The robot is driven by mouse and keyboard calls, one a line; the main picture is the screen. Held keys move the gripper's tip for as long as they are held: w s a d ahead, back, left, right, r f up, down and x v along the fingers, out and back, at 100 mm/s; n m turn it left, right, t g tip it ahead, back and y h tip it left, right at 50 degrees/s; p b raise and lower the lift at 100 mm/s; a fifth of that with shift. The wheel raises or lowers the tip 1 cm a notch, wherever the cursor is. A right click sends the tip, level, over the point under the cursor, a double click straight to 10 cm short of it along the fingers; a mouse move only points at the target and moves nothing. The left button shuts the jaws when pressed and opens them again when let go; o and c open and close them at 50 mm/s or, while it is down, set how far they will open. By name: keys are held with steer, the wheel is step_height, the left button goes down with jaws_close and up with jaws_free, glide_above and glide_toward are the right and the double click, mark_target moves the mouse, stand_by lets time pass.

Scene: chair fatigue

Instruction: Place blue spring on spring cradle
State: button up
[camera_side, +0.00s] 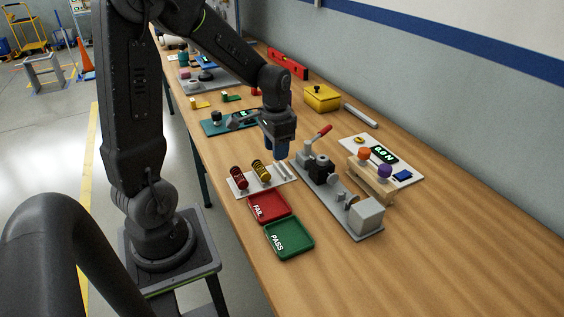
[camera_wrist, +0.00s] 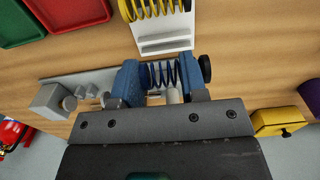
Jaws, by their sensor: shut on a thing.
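My gripper (camera_side: 280,152) is shut on the blue spring (camera_wrist: 164,76), which sits between its blue fingers in the wrist view. In the side view the fingers hide the spring. The spring cradle (camera_side: 277,180) is a white plate just below and in front of my gripper. It holds a dark red spring (camera_side: 238,178) and a yellow-and-black spring (camera_side: 262,170); its right-hand slot is empty. In the wrist view the bare part of the cradle (camera_wrist: 165,43) lies just beyond the blue spring, with the yellow spring (camera_wrist: 155,8) farther up.
A grey test fixture (camera_side: 362,218) with a red-handled lever (camera_side: 323,131) stands close to the right. A red FAIL tray (camera_side: 269,207) and a green PASS tray (camera_side: 289,239) lie in front of the cradle. A wooden stand (camera_side: 371,184) with orange and purple tops is farther right. The right foreground is clear.

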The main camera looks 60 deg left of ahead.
steer(key=shift+w+d+f, duration=0.45)
steer(key=shift+w+d, duration=0.05)
steer(key=shift+w, duration=0.05)
steer(key=shift+f, duration=1.8)
steer(key=shift+f, duration=0.2)
steer(key=o, duration=0.9)
